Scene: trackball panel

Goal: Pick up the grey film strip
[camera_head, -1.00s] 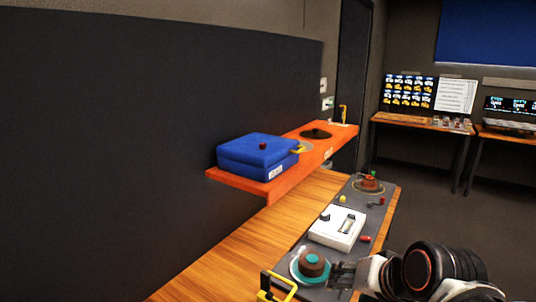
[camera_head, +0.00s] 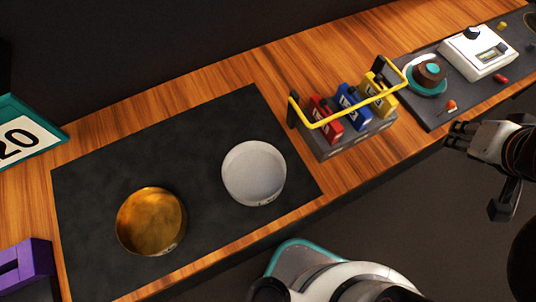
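I cannot make out a grey film strip in this view. A pale grey round shallow dish (camera_head: 253,172) rests on the dark mat (camera_head: 205,135), and a gold round dish (camera_head: 150,221) sits to its left. My gripper (camera_head: 456,135) is at the right, off the front edge of the bench and near the dark panel. It is far from both dishes. I see nothing held in it, but its fingers are too small and dark to tell whether they are open.
A caddy with a yellow handle (camera_head: 347,117) holds red, blue and yellow items. Right of it, the dark panel (camera_head: 428,108) carries a brown and teal trackball (camera_head: 429,75) and a white box (camera_head: 477,52). A purple object (camera_head: 28,268) and a "20" sign (camera_head: 25,140) stand left.

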